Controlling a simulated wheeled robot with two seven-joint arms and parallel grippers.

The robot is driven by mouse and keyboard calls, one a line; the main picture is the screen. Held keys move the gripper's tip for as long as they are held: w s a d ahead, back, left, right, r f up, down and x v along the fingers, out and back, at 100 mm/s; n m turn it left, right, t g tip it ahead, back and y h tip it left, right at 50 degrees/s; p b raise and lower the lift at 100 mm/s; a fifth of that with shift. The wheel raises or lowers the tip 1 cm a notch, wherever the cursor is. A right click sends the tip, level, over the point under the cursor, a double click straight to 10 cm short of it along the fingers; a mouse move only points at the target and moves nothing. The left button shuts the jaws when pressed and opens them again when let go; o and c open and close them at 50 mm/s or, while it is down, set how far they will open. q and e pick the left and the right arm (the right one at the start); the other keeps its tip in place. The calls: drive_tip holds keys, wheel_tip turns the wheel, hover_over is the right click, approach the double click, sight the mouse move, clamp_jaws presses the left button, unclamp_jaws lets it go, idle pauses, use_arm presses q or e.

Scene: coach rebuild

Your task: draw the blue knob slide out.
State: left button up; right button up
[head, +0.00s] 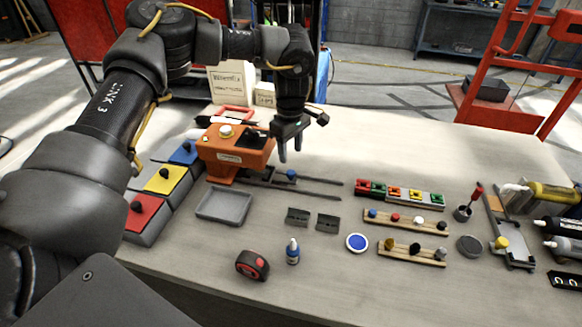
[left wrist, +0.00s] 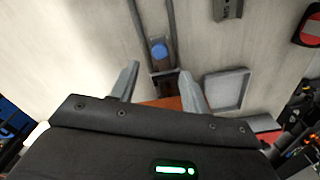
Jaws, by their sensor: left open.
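The blue knob (head: 291,175) sits on a dark slide between two dark rails (head: 310,192) that run out to the right from the orange machine (head: 236,150). In the left wrist view the blue knob (left wrist: 158,49) shows just beyond the fingertips, roughly centred between them. My left gripper (head: 291,155) points down over the rails, open and empty, with its fingertips above the knob and apart from it. It also shows in the left wrist view (left wrist: 158,72). My right gripper is in neither view.
A grey tray (head: 224,206) lies in front of the machine. Red, yellow and blue bins (head: 164,178) stand left. The table behind the rails is clear.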

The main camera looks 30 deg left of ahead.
sight(291, 172)
use_arm(q)
wheel_tip(291, 172, down, 7)
drive_tip(key=shift+f+p, duration=0.2)
drive_tip(key=shift+p, duration=0.65)
drive_tip(key=shift+c, duration=0.4)
clamp_jaws()
